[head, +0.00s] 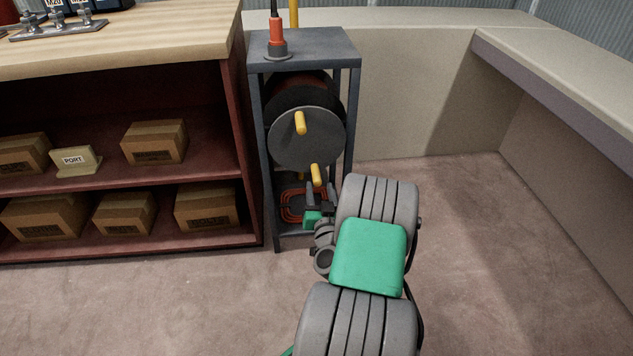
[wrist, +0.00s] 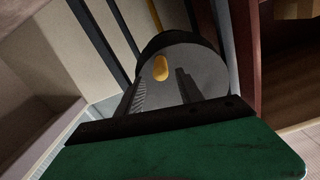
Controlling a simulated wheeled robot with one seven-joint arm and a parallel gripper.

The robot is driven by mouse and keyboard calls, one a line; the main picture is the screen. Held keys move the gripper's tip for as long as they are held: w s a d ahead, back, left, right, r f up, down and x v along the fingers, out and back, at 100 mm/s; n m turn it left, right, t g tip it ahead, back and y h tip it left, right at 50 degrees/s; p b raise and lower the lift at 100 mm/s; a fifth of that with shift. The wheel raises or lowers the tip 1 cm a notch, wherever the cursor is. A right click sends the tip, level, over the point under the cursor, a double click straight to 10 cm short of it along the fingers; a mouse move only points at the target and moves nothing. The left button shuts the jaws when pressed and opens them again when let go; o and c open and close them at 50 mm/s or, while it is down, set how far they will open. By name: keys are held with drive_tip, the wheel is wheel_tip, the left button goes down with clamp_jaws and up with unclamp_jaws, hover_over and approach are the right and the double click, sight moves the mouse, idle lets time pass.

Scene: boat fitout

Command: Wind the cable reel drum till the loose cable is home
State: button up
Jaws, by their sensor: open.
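The cable reel drum (head: 306,150) is mounted in a dark metal stand, with a round grey face towards me. Two yellow handles stick out of it, an upper one (head: 300,123) and a lower one (head: 316,175). Loose orange cable (head: 291,206) lies in coils on the stand's bottom shelf. My gripper (head: 319,191) is open just below the lower handle. In the wrist view the grey drum face (wrist: 205,70) fills the middle. One yellow handle (wrist: 160,67) shows between and beyond my open fingers (wrist: 162,88); I cannot tell whether they touch it.
The stand's top (head: 325,48) carries an orange and black fitting (head: 276,40). Left is a red shelf unit (head: 252,150) with cardboard boxes (head: 154,142) and a PORT block (head: 76,161). A pale bench (head: 570,60) runs along the right. The carpet (head: 480,250) is clear.

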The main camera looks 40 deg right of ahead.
sight(316, 174)
drive_tip(key=p+x, duration=0.1)
drive_tip(key=x, duration=0.5)
drive_tip(key=shift+w, duration=0.25)
clamp_jaws()
idle(1.2)
